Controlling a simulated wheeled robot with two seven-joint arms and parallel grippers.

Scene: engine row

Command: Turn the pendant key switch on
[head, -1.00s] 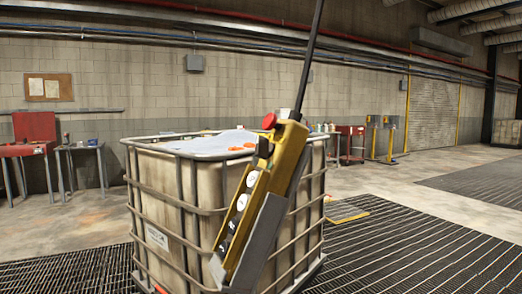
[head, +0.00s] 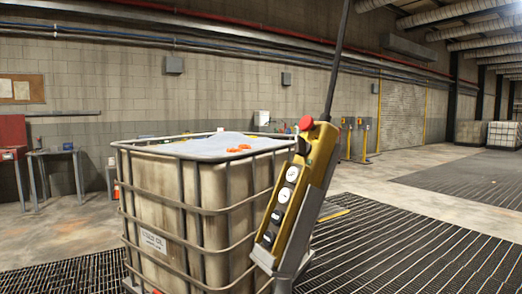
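The yellow pendant (head: 305,185) hangs tilted from a dark cable (head: 338,62) in the middle right of the head view. Its face has a red mushroom button (head: 306,123) at the top and several round pale and dark buttons below. A small dark part (head: 301,146) sits just under the red button; it may be the key switch, but its position is too small to read. A grey holder or plate (head: 291,262) is at the pendant's lower end and back.
A caged, stained white tank (head: 196,205) stands just left of and behind the pendant, with orange items (head: 238,149) on top. Grated floor (head: 400,235) lies to the right, mostly clear. Grey tables (head: 57,155) stand along the back left wall.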

